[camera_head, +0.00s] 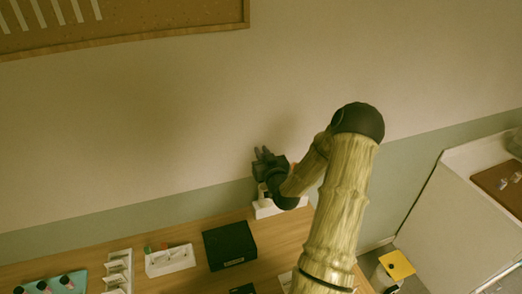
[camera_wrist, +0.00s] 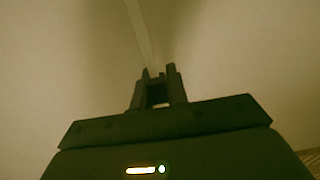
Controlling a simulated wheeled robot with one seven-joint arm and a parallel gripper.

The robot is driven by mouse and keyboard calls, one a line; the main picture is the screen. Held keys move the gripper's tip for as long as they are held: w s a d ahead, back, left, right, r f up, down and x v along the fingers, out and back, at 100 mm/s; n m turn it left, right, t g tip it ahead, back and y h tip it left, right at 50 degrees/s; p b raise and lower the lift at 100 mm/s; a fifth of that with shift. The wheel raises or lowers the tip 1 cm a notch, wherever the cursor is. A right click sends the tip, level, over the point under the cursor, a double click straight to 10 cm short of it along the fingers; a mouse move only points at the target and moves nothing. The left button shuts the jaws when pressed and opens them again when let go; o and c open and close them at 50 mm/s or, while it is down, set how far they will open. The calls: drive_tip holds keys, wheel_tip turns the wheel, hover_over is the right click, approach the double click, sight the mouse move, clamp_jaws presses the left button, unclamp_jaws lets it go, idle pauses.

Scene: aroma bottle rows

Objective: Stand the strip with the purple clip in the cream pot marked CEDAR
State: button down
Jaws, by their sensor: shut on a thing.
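My gripper (camera_head: 263,153) is raised in front of the wall, above the back of the wooden table. In the wrist view my gripper (camera_wrist: 161,74) has its fingers close together, and a thin pale strip (camera_wrist: 142,32) runs up and away from between the tips. The purple clip on it cannot be made out. In the head view the strip does not show clearly against the wall. A pale stand (camera_head: 267,209) is on the table below my gripper, partly hidden by the arm. No pot marked CEDAR can be read in either view.
On the table (camera_head: 195,232) are a black box (camera_head: 230,245), a white holder (camera_head: 170,261) with red and green bits, a white stepped rack (camera_head: 119,267) and a teal tray (camera_head: 72,275) with dark-capped bottles. A yellow-topped bin (camera_head: 397,265) and a white counter (camera_head: 440,215) are right.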

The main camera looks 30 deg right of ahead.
drive_tip(key=shift+f+b, duration=2.75)
drive_tip(key=shift+f, duration=2.85)
drive_tip(key=c, duration=1.3)
unclamp_jaws()
